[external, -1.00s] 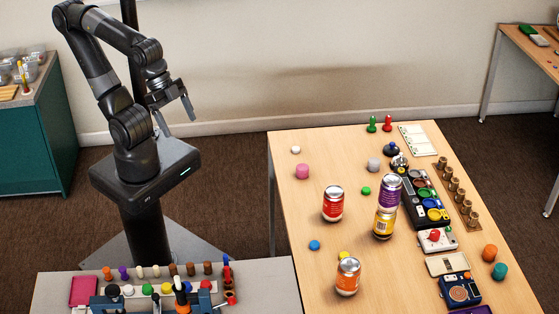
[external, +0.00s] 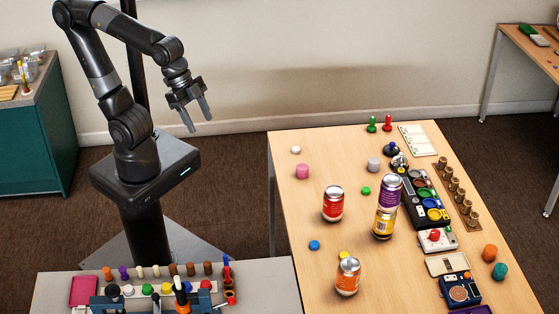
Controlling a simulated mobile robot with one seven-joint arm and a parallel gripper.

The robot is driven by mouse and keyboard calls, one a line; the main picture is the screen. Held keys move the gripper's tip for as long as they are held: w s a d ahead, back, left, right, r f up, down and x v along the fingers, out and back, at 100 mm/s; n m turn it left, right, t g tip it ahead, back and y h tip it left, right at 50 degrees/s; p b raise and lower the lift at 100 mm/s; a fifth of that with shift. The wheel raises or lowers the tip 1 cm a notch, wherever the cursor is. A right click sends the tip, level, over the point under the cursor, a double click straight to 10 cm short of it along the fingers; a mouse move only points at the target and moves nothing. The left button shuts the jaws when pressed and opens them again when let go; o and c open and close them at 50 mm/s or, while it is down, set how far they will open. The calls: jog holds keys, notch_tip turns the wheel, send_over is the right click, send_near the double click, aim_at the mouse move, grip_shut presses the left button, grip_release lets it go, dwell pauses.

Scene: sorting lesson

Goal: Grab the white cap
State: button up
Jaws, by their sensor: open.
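A small white cap (external: 295,150) lies flat on the wooden table (external: 310,275), near its far left corner, above a pink cylinder. My gripper (external: 200,122) is open and empty. It hangs in the air to the left of the table, with its two fingers pointing down, apart from the cap. Nothing hides the cap.
Close to the cap stands the pink cylinder (external: 302,171). A grey bench (external: 270,285) with pegs is at the front left.

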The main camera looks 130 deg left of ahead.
jog(key=w+a+f+g, duration=0.25)
jog(key=w+a, duration=0.45)
jog(key=a, duration=0.4)
jog(key=n+g, duration=0.3)
send_over(297, 148)
notch_tip(297, 148, down, 23)
jog(key=shift+t+h, duration=0.25)
jog(key=shift+h, duration=0.05)
jog(key=f, duration=0.4)
jog(key=shift+s+f, duration=0.25)
jog(key=shift+f, duration=0.1)
jog(key=shift+w+f, duration=0.15)
jog(key=shift+f, duration=2.85)
jog(key=shift+c, duration=0.3)
jog(key=c, duration=1)
